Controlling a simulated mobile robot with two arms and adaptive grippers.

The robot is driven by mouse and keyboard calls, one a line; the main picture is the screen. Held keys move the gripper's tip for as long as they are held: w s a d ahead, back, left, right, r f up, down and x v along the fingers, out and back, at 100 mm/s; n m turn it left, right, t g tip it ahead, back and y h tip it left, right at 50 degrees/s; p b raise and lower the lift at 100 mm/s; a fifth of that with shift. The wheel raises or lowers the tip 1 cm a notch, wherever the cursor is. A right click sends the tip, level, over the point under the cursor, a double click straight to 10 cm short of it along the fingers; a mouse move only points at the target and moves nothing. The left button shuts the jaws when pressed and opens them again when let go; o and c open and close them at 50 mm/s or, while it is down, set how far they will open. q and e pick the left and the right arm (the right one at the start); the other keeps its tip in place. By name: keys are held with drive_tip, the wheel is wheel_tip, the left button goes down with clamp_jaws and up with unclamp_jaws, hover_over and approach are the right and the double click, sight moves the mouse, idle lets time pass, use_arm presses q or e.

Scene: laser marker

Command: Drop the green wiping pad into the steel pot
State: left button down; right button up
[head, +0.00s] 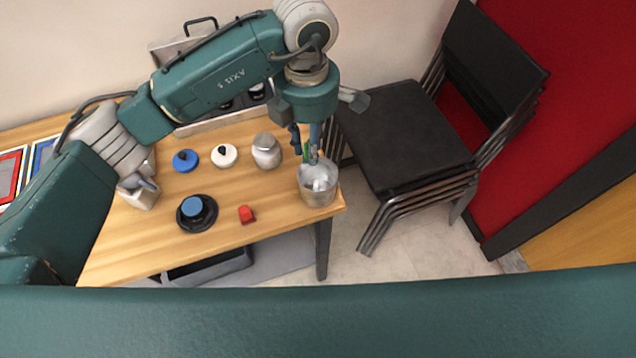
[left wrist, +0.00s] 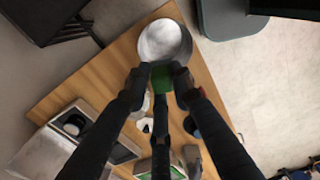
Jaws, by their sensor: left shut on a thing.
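The steel pot (head: 318,197) stands upright at the right end of the wooden table in the head view. It also shows at the top of the left wrist view (left wrist: 165,42), its round mouth open. My left gripper (head: 306,146) points down just above and behind the pot's far rim. In the left wrist view its fingers (left wrist: 160,80) are shut on the green wiping pad (left wrist: 161,80), which lies close beside the pot's rim in the picture. In the head view only a sliver of the pad shows between the fingers. My right gripper is not in view.
A metal jar (head: 266,152) stands just left of the pot. A red item (head: 246,214), a black-and-blue round item (head: 197,212), and blue (head: 185,160) and white (head: 224,155) knobs are on the table (head: 285,215). Stacked black chairs (head: 405,135) stand right of it.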

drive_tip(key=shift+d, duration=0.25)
use_arm(q)
drive_tip(key=c, duration=1.6)
unclamp_jaws()
drive_tip(key=shift+o, duration=0.8)
wheel_tip(320, 180, up, 12)
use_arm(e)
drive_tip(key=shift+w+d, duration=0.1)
use_arm(q)
drive_tip(key=shift+f, duration=0.1)
